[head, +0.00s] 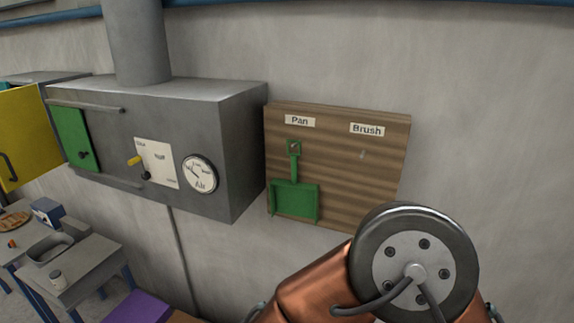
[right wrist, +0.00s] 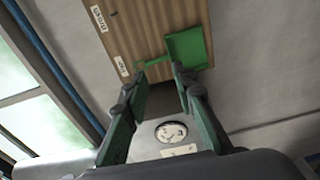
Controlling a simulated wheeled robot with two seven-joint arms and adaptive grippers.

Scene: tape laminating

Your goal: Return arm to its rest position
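My right gripper (right wrist: 159,82) shows in the right wrist view with its two fingers apart and nothing between them. Beyond the fingertips, a green pan (right wrist: 187,49) hangs on a wooden board (right wrist: 132,31). In the head view the same pan (head: 295,200) hangs under the "Pan" label on the board (head: 350,195). The spot under the "Brush" label is bare apart from a small peg. An orange link and round joint of my arm fill the lower right of the head view. Neither gripper shows there, and my left gripper is in no view.
Small grey tables (head: 85,268) and a purple surface (head: 140,308) lie lower left. The wall right of the board is clear.

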